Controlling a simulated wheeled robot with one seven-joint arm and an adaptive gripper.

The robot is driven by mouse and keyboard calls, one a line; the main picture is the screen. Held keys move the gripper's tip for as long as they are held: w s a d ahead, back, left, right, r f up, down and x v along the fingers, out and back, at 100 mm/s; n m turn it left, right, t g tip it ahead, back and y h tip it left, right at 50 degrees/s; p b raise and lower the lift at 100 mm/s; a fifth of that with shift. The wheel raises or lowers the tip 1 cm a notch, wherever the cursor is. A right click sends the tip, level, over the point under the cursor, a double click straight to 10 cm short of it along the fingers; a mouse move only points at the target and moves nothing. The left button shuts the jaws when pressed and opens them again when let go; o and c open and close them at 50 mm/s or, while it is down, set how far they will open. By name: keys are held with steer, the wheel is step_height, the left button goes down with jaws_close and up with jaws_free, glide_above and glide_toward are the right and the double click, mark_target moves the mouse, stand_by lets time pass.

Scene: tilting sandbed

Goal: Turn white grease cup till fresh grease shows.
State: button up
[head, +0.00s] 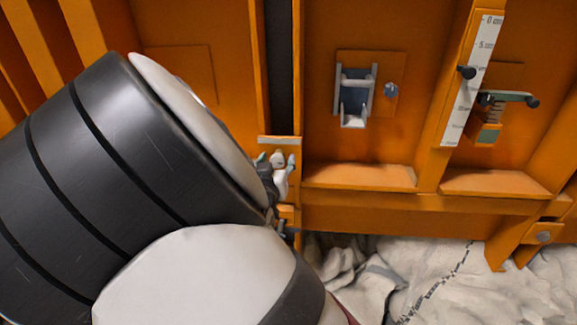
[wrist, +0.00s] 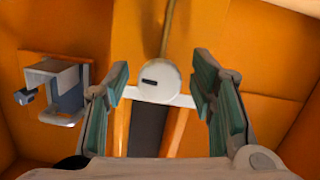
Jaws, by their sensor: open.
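The white grease cup (wrist: 158,82) shows in the wrist view as a round, pale face with a short dark slot left of its centre. It sits in front of a pale crossbar. My gripper (wrist: 161,79) is open, with a teal-padded finger on either side of the cup and visible gaps between. I cannot tell whether the fingertips reach as far as the cup. In the head view my gripper (head: 277,160) is small and partly hidden by my arm, and the cup (head: 278,157) shows only as a pale bit between the fingers. The cup's sides are mostly hidden.
A grey bracket with a blue-grey inside (head: 355,90) is on the orange panel right of my gripper. A white scale (head: 472,80) with a black knob and a teal-topped block (head: 490,125) stand further right. Pale sand (head: 460,285) lies below. Orange ribs border the recess.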

steer(key=shift+w, duration=0.2)
steer(key=c, duration=1.2)
steer(key=shift+d, duration=0.1)
